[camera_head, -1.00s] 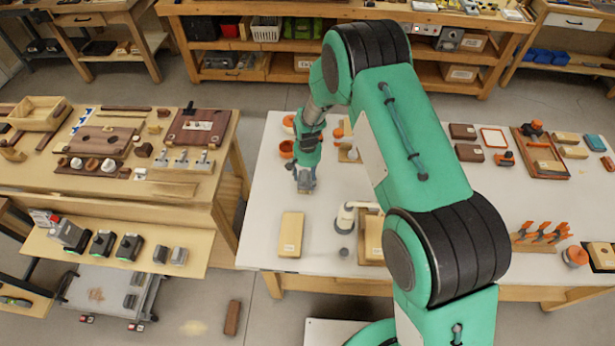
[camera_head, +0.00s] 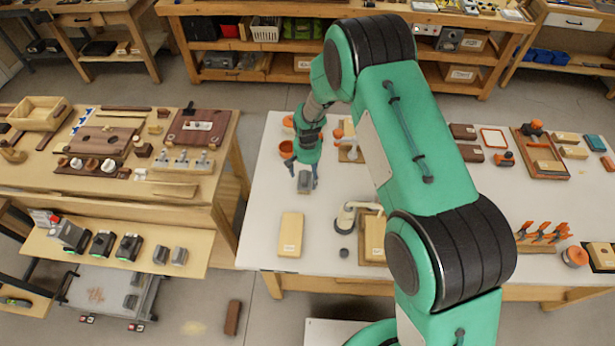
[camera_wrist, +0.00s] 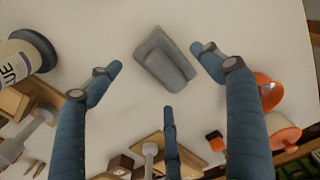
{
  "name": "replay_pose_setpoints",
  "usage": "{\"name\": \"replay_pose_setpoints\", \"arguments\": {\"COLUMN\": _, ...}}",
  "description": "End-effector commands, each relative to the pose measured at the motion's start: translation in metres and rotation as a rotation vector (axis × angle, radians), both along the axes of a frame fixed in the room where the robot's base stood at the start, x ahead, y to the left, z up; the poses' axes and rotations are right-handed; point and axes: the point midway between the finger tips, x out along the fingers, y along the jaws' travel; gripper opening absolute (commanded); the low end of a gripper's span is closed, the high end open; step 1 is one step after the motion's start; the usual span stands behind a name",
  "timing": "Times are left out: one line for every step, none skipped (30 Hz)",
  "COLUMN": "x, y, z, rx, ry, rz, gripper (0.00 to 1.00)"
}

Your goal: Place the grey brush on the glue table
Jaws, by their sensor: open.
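The grey brush (camera_head: 304,182) is a small grey block-like piece at the left part of the white-topped glue table (camera_head: 262,215). In the wrist view the brush (camera_wrist: 166,60) lies tilted on the white surface. My gripper (camera_head: 304,185) is above it, pointing down, with its fingers spread. In the wrist view my gripper (camera_wrist: 157,66) shows blue fingers on either side of the brush and a third one below it in the picture. Gaps show between the fingertips and the brush.
A light wooden block (camera_head: 290,234) and a white glue container (camera_head: 347,216) stand nearer the table's front. Orange pots (camera_head: 287,149) stand just behind my gripper. Another bench (camera_head: 150,200) holds several wooden parts to the left, across a floor gap. Bare tabletop surrounds the brush.

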Motion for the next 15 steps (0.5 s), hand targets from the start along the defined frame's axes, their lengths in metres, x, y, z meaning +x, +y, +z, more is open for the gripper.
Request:
{"name": "replay_pose_setpoints", "arguments": {"x": 0.001, "y": 0.000, "z": 0.007, "rx": 0.001, "ry": -0.002, "rz": 0.000, "gripper": 0.80}}
{"name": "replay_pose_setpoints", "arguments": {"x": 0.001, "y": 0.000, "z": 0.012, "rx": 0.001, "ry": -0.003, "rz": 0.000, "gripper": 0.80}}
{"name": "replay_pose_setpoints", "arguments": {"x": 0.001, "y": 0.001, "z": 0.018, "rx": 0.001, "ry": -0.004, "rz": 0.000, "gripper": 0.80}}
{"name": "replay_pose_setpoints", "arguments": {"x": 0.001, "y": 0.001, "z": 0.023, "rx": 0.001, "ry": -0.004, "rz": 0.000, "gripper": 0.80}}
{"name": "replay_pose_setpoints", "arguments": {"x": 0.001, "y": 0.000, "z": 0.028, "rx": 0.001, "ry": -0.003, "rz": 0.000, "gripper": 0.80}}
{"name": "replay_pose_setpoints", "arguments": {"x": 0.001, "y": 0.000, "z": 0.034, "rx": 0.001, "ry": -0.003, "rz": 0.000, "gripper": 0.80}}
{"name": "replay_pose_setpoints", "arguments": {"x": 0.001, "y": 0.001, "z": 0.040, "rx": 0.001, "ry": -0.003, "rz": 0.000, "gripper": 0.80}}
{"name": "replay_pose_setpoints", "arguments": {"x": 0.001, "y": 0.001, "z": 0.045, "rx": 0.002, "ry": -0.004, "rz": 0.000, "gripper": 0.80}}
{"name": "replay_pose_setpoints", "arguments": {"x": 0.001, "y": 0.000, "z": 0.051, "rx": 0.001, "ry": -0.003, "rz": 0.000, "gripper": 0.80}}
{"name": "replay_pose_setpoints", "arguments": {"x": 0.001, "y": 0.000, "z": 0.056, "rx": 0.001, "ry": -0.002, "rz": 0.000, "gripper": 0.80}}
{"name": "replay_pose_setpoints", "arguments": {"x": 0.001, "y": 0.000, "z": 0.061, "rx": 0.001, "ry": -0.002, "rz": 0.000, "gripper": 0.80}}
{"name": "replay_pose_setpoints", "arguments": {"x": 0.001, "y": 0.000, "z": 0.068, "rx": 0.001, "ry": -0.003, "rz": 0.000, "gripper": 0.80}}
{"name": "replay_pose_setpoints", "arguments": {"x": 0.001, "y": 0.000, "z": 0.072, "rx": 0.001, "ry": -0.003, "rz": 0.000, "gripper": 0.80}}
{"name": "replay_pose_setpoints", "arguments": {"x": 0.000, "y": 0.000, "z": 0.076, "rx": 0.001, "ry": -0.002, "rz": 0.000, "gripper": 0.80}}
{"name": "replay_pose_setpoints", "arguments": {"x": 0.000, "y": 0.000, "z": 0.081, "rx": 0.000, "ry": -0.001, "rz": 0.000, "gripper": 0.80}}
